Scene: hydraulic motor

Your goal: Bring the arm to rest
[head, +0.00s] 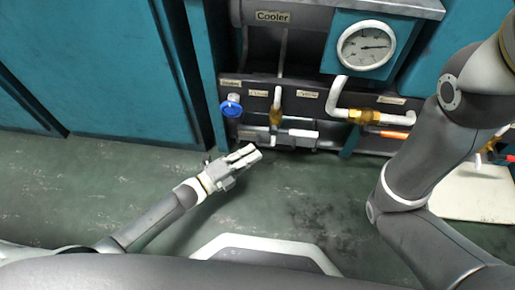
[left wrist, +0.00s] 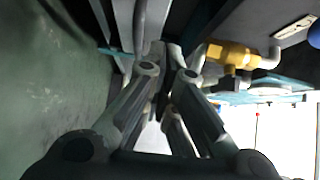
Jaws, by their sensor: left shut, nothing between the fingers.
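My left gripper (head: 247,157) is shut and empty in the head view. It hangs over the green floor, in front of the lower part of the cooler unit (head: 273,16), with its arm coming in from the lower left. Its fingers also show in the left wrist view (left wrist: 168,74), with pipework beyond them. My right arm crosses the right side of the head view, bent at the elbow.
A blue round valve (head: 231,107), a white-handled valve (head: 297,133) and a brass valve (head: 364,116) with an orange handle line the unit. A pressure gauge (head: 366,46) sits above. A pale plate (head: 478,194) lies at the right. Green floor (head: 85,190) is clear at the left.

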